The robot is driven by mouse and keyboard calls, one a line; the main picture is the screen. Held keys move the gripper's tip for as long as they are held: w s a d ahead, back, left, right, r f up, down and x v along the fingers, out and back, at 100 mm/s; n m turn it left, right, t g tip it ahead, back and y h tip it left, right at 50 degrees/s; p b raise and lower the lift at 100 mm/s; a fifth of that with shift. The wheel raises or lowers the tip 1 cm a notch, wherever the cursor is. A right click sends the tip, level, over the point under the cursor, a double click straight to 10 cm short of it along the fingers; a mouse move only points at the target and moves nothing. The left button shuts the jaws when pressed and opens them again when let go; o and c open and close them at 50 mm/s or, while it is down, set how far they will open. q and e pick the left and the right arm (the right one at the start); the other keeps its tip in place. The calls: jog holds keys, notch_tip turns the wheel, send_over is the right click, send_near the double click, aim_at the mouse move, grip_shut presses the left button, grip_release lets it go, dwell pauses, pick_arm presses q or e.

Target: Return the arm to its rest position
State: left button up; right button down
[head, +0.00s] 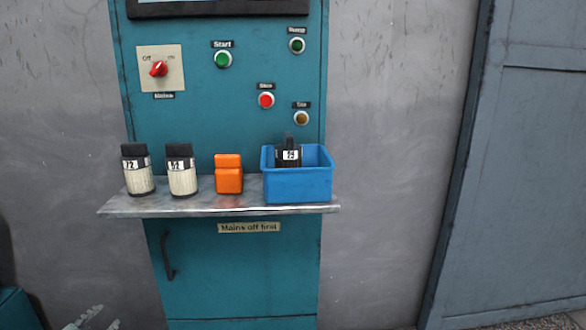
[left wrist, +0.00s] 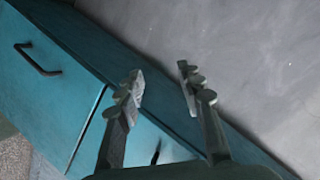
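My left gripper (head: 92,320) shows only at the bottom left edge of the head view, low in front of the wall and below the shelf. In the left wrist view its two fingers (left wrist: 160,90) stand apart with nothing between them, so it is open and empty. Beyond the fingers are the teal cabinet (left wrist: 75,70) and the grey wall (left wrist: 240,50). The teal cabinet also shows in the head view (head: 240,270). My right gripper is not in view.
A metal shelf (head: 215,204) juts from the cabinet. On it stand two black-and-cream cylinders (head: 138,178) (head: 181,178), an orange block (head: 228,180) and a blue bin (head: 298,187) holding a black part (head: 289,156). A red switch (head: 158,69) and several buttons are above. A grey door (head: 520,180) is at right.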

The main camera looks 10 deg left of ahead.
pick_arm(q)
jog(key=s+d+f+n+g, duration=0.1)
jog(key=s+d+f+g, duration=0.1)
jog(key=s+d+f, duration=0.4)
jog(key=s+d+f+n+g, duration=0.1)
jog(key=s+d+f+g, duration=0.15)
jog(key=f, duration=0.45)
jog(key=s+d+f+n+g, duration=0.1)
jog(key=s+d+f+g, duration=0.1)
jog(key=s+d+f, duration=0.4)
jog(key=s+d+f+g+h, duration=0.3)
jog(key=s+d+f+g, duration=0.1)
jog(key=s+d+f, duration=0.6)
jog(key=s+d, duration=0.2)
jog(key=d, duration=0.1)
jog(key=shift+n, duration=0.4)
jog(key=shift+a, duration=0.1)
